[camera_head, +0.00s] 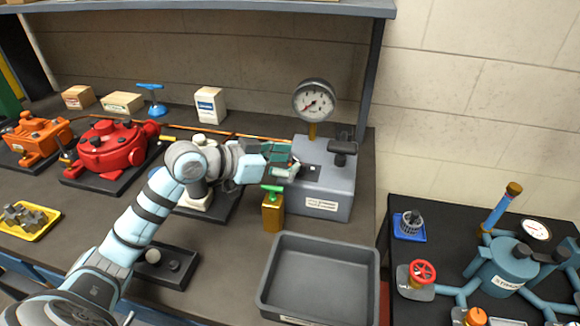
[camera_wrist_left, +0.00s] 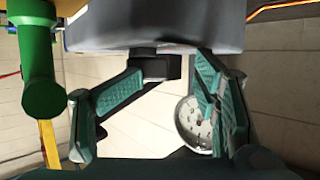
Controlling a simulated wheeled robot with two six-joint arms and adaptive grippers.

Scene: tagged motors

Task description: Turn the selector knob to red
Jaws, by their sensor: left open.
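A grey box (camera_head: 325,195) with a white label stands on the bench, with a round gauge (camera_head: 313,100) above it on a brass stem. A black knob-like part (camera_head: 343,150) sits on top of the box; I cannot tell for sure that it is the selector knob, and no red mark shows beside it. My left gripper (camera_head: 290,166) is open at the left top edge of the box, left of the black part. In the left wrist view the open fingers (camera_wrist_left: 172,78) have a small black part (camera_wrist_left: 158,68) beyond and between them. My right gripper is out of view.
A green-topped brass piece (camera_head: 272,208) stands just below the left gripper. An empty grey tray (camera_head: 320,310) lies in front. A red pump (camera_head: 108,148) and an orange one (camera_head: 38,138) are at left. A blue pipe assembly (camera_head: 510,262) stands on a dark table at right.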

